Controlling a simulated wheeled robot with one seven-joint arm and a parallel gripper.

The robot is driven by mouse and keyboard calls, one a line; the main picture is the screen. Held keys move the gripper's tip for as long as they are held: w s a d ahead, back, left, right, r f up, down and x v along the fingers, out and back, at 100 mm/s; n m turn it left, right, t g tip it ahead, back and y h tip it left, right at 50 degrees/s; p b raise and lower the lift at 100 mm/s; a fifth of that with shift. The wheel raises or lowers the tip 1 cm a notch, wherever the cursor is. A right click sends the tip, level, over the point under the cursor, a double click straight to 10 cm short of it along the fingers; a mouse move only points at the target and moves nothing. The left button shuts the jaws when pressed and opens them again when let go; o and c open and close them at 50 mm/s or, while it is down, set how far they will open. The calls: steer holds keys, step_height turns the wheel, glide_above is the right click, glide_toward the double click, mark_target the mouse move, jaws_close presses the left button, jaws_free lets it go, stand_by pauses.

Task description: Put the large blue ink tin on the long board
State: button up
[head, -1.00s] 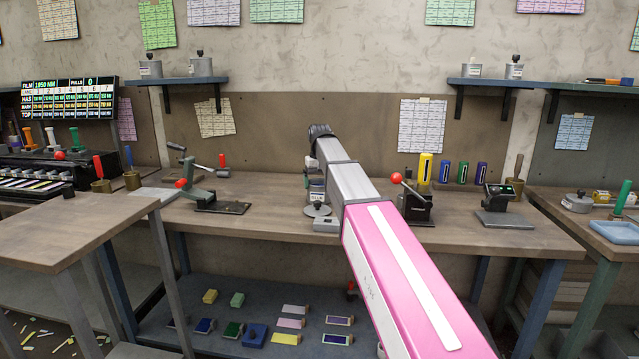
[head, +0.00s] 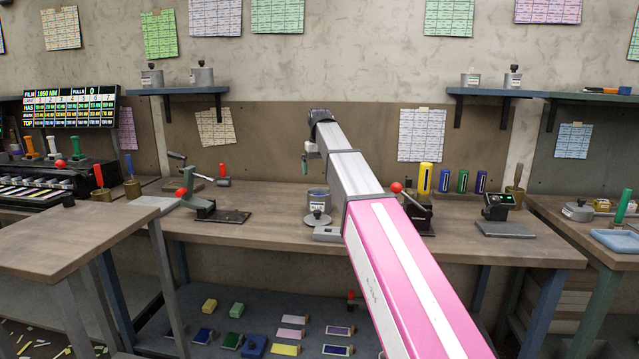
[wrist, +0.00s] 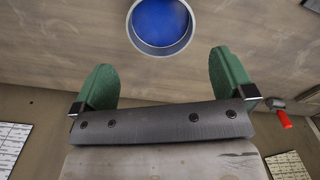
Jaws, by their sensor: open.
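The blue ink tin (head: 318,198) is a grey round tin standing on the middle workbench. In the wrist view the tin (wrist: 160,24) is seen from above, open, with blue inside; its far side is cut off by the frame. My gripper (head: 305,163) is above the tin, slightly to its left in the head view. In the wrist view my gripper (wrist: 162,78) has its two green fingers wide apart, with nothing between them; the tin lies beyond the fingertips. I cannot tell which surface is the long board.
A grey knobbed lid (head: 317,219) lies just in front of the tin. A red-knobbed press (head: 416,212) and yellow, green and blue cylinders stand to the right. A lever device (head: 200,205) stands left. Sponges and pads lie on the low shelf (head: 185,290).

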mark_target(320, 190)
step_height(320, 190, down, 9)
steer(key=n+t+y, duration=0.1)
steer(key=n, duration=0.3)
steer(key=n+t+y, duration=0.1)
steer(key=n, duration=0.4)
steer(key=shift+w+r+y, duration=0.1)
steer(key=shift+w+y, duration=0.05)
steer(key=shift+y, duration=0.25)
stand_by(0.5)
steer(key=shift+c, duration=0.3)
steer(key=c, duration=1.1)
